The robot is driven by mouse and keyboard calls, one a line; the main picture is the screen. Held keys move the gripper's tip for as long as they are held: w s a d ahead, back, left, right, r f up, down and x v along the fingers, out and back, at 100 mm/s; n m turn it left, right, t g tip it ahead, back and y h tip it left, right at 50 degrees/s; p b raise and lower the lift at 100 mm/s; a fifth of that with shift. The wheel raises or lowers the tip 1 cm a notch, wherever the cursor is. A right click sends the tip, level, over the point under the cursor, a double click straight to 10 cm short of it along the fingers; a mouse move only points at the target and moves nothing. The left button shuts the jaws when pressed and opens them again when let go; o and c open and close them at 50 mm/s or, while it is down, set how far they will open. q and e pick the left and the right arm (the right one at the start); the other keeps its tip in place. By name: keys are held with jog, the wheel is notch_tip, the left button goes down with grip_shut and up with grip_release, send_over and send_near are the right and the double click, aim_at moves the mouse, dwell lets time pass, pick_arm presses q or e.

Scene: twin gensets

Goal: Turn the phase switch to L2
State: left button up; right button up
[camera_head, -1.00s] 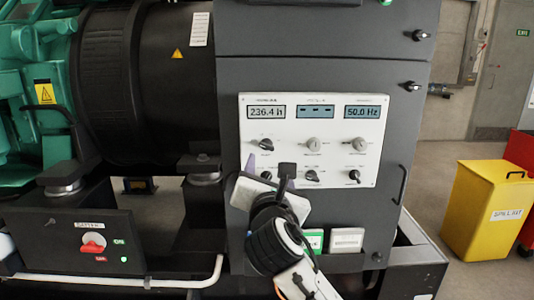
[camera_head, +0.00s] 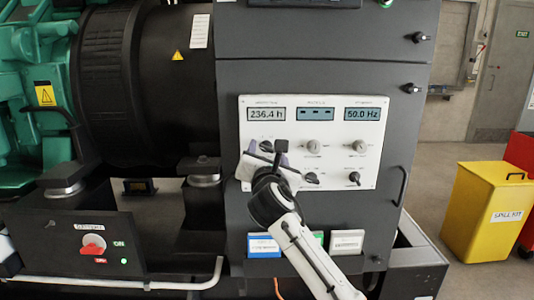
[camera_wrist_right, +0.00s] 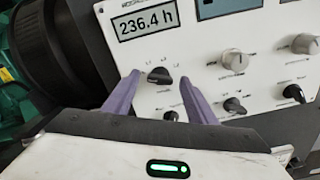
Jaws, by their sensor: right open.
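The phase switch (camera_wrist_right: 160,76) is a black knob at the upper left of the white control panel (camera_head: 330,128). Small L markings surround it in the right wrist view. In the head view the switch (camera_head: 266,145) is partly hidden behind my right gripper (camera_head: 265,153). My right gripper (camera_wrist_right: 159,78) is open, with one purple finger at each side of the switch and gaps visible. I cannot tell whether the fingertips reach its depth. The knob's exact pointing direction is hard to read. My left gripper is not in view.
Other knobs sit close by: a grey one (camera_head: 313,145) to the right and a black one (camera_wrist_right: 171,116) just below. Coloured tags (camera_head: 264,247) are on the cabinet below. A red battery switch (camera_head: 93,245) is at lower left, and a yellow spill-kit bin (camera_head: 486,210) at right.

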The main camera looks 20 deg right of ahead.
jog(key=c, duration=1.1)
jog(key=shift+m, duration=0.3)
jog(key=shift+m+p, duration=0.75)
jog(key=shift+m, duration=0.25)
jog(key=m, duration=0.3)
jog(key=shift+m+p, duration=0.3)
jog(key=shift+p, duration=0.1)
jog(key=m, duration=0.2)
jog(key=shift+f+m, duration=0.1)
jog(key=shift+m, duration=0.3)
jog(key=m, duration=0.2)
jog(key=shift+m, duration=0.4)
jog(key=m+b, duration=0.1)
jog(key=m, duration=0.4)
jog(key=shift+m, duration=0.6)
